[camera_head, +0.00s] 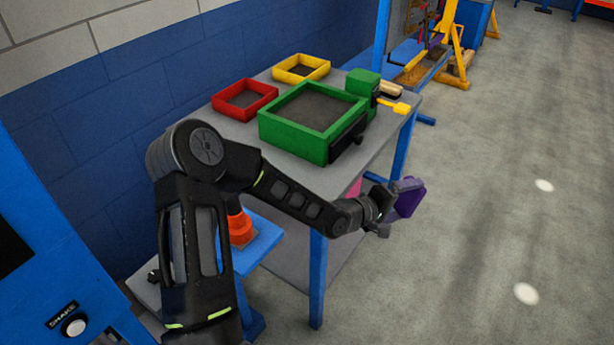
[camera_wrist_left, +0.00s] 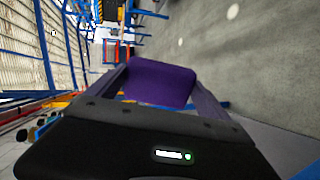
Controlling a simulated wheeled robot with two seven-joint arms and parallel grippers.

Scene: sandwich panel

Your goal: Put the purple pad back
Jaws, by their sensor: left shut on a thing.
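The purple pad (camera_head: 406,197) is held out at the end of my left arm, beyond the front right corner of the grey table (camera_head: 282,180) and lower than its top. My left gripper (camera_head: 388,205) is shut on it. In the left wrist view the purple pad (camera_wrist_left: 160,82) sits between the two fingers of my left gripper (camera_wrist_left: 165,90), with open floor behind it. My right gripper is in neither view.
On the table are a green frame (camera_head: 293,147), a red tray (camera_head: 245,99), a yellow tray (camera_head: 301,69) and a green block (camera_head: 362,82). An orange cone (camera_head: 241,228) stands on a blue stand. The floor at right is clear.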

